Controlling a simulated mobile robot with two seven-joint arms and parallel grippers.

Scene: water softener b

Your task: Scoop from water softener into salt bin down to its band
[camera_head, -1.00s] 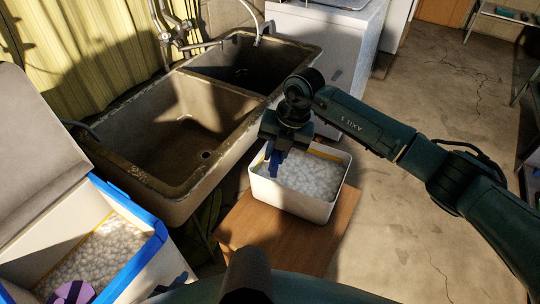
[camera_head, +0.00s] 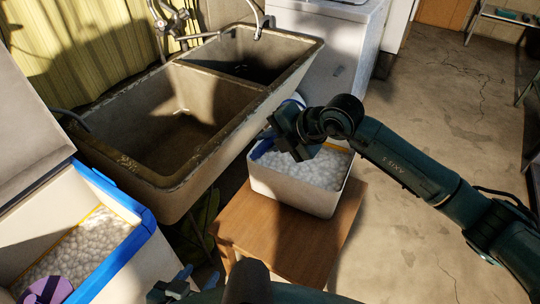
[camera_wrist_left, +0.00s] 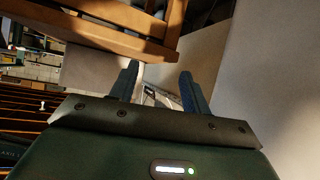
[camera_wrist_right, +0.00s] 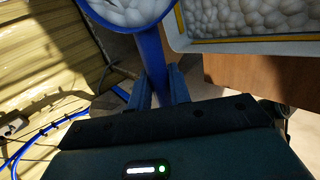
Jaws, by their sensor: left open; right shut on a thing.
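The water softener (camera_head: 120,262), a white cabinet with a blue rim, stands open at left with white pellets and a yellow line inside. The white salt bin (camera_head: 290,198) holds white pellets; a yellow band shows along its inner wall, also in the right wrist view (camera_wrist_right: 180,28). My right gripper (camera_head: 270,140) is above the bin's left back side, shut on the blue handle of a scoop (camera_wrist_right: 152,62). Pellets show in the scoop's bowl in the right wrist view; the head view mostly hides it. My left gripper (camera_head: 178,284) is open and empty, low between softener and stool.
The salt bin stands on a wooden stool (camera_head: 255,235) with bare wood in front. A double stone sink (camera_head: 190,110) lies behind, and a white appliance (camera_head: 340,60) beyond the bin. A purple round thing (camera_head: 48,290) sits at the softener's pellets. Floor at right is open.

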